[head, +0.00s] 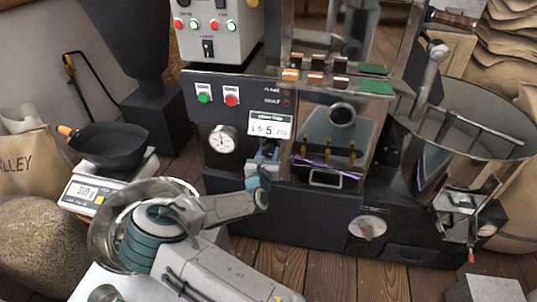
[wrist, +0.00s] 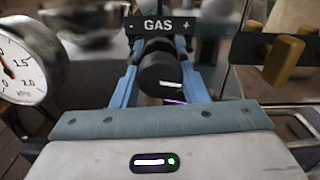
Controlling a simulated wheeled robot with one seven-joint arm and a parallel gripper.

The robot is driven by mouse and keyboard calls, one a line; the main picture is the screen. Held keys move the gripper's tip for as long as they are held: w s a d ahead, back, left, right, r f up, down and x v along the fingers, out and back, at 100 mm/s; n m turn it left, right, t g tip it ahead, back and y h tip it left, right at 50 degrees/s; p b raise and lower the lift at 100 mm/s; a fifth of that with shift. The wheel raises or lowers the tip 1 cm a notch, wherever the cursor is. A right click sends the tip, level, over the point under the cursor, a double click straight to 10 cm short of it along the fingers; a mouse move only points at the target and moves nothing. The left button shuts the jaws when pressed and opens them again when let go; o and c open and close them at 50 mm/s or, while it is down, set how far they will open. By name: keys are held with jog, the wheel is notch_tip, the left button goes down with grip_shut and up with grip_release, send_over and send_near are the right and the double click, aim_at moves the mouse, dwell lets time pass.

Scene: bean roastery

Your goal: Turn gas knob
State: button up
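The gas knob (wrist: 160,72) is a black knob with a white mark on its face. It sits under a black plate marked "GAS" (wrist: 157,25) with a minus at left and a plus at right. In the wrist view, the blue fingers of my gripper (wrist: 160,50) lie on both sides of the knob. I cannot tell whether they press on it or leave a small gap. In the head view, my gripper (head: 264,160) is at the roaster's front panel, below the small display (head: 269,125) reading 5, and largely hides the knob.
A round pressure gauge (head: 222,141) is close left of my gripper. Brass-coloured handles (wrist: 282,58) stick out at its right. A scale (head: 88,193) with a black pan (head: 108,146) and a steel bowl (head: 103,240) stand at left. Wooden floor (head: 330,270) is free in front of the roaster.

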jog(key=shift+c, duration=1)
jog(key=shift+r+p, duration=0.15)
jog(key=shift+p, duration=0.5)
jog(key=shift+r+n+p, duration=0.1)
jog(key=shift+n+p, duration=0.3)
jog(key=shift+p, duration=0.1)
jog(key=n+p, duration=0.2)
jog(key=p, duration=0.3)
jog(key=shift+d+r+n, duration=0.1)
jog(key=shift+r+n, duration=0.05)
jog(key=shift+n, duration=0.25)
jog(key=n+p, duration=0.3)
jog(key=p, duration=0.1)
jog(key=shift+f+n+p, duration=0.15)
jog(key=shift+n+p, duration=0.35)
jog(key=shift+n, duration=0.3)
jog(key=shift+f+n+p, duration=0.15)
jog(key=shift+n+p, duration=0.35)
jog(key=shift+n, duration=0.3)
